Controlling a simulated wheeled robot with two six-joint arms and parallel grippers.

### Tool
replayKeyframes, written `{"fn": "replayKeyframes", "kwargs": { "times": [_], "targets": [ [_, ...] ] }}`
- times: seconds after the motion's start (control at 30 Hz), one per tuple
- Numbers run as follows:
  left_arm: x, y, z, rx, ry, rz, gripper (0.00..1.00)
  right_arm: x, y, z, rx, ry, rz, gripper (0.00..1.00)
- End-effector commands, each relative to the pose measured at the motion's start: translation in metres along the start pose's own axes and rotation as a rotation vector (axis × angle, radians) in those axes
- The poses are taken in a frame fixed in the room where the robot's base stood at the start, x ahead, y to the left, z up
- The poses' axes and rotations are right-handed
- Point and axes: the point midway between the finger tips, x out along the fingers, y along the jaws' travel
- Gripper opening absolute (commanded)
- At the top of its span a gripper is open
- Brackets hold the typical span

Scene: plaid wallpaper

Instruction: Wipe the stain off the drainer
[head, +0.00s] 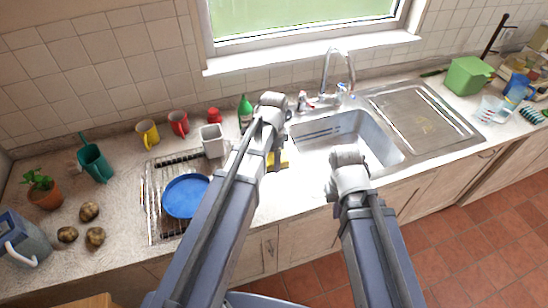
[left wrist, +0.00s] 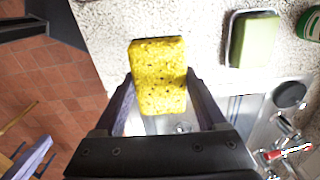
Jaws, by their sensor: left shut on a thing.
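The drainer (head: 392,97) is the ribbed metal board to the right of the sink. A yellowish-brown stain (head: 424,124) shows on its right part. My left gripper (left wrist: 160,90) is shut on a yellow sponge (left wrist: 157,65) with dark specks. In the head view the sponge (head: 284,161) shows at the sink's left side, mostly behind my left arm, with the drainer well to its right. My right arm reaches over the counter's front edge, but its gripper is hidden.
The sink (head: 375,145) and tap (head: 338,68) lie between the sponge and the drainer. A green bottle (head: 245,110) and a rack with a blue plate (head: 185,196) stand left. A green box (head: 467,76) and a clear cup (head: 489,108) stand beyond the drainer.

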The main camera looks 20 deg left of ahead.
Motion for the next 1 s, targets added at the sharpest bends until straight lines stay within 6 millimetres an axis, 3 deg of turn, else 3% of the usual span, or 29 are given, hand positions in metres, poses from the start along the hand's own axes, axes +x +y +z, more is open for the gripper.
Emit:
{"fn": "replayKeyframes", "kwargs": {
  "times": [0.07,0.3,0.47,0.7,1.0],
  "targets": [
    [0.0,0.0,0.0,0.0,0.0,0.0,0.57,0.0,0.0,0.0,0.0,0.0,0.0,0.0],
    [0.0,0.0,0.0,0.0,0.0,0.0,0.3,0.0,0.0,0.0,0.0,0.0,0.0,0.0],
    [0.007,0.0,0.0,0.0,0.0,0.0,0.29,0.007,-0.001,0.0,0.0,0.0,0.0,0.0],
    [0.04,0.0,0.0,0.0,0.0,0.0,0.29,0.04,-0.004,-0.002,0.001,0.0,0.0,0.0],
    [0.038,0.0,0.0,0.0,0.0,0.0,0.29,0.038,-0.004,-0.002,0.002,0.0,0.0,0.0]
  ]
}}
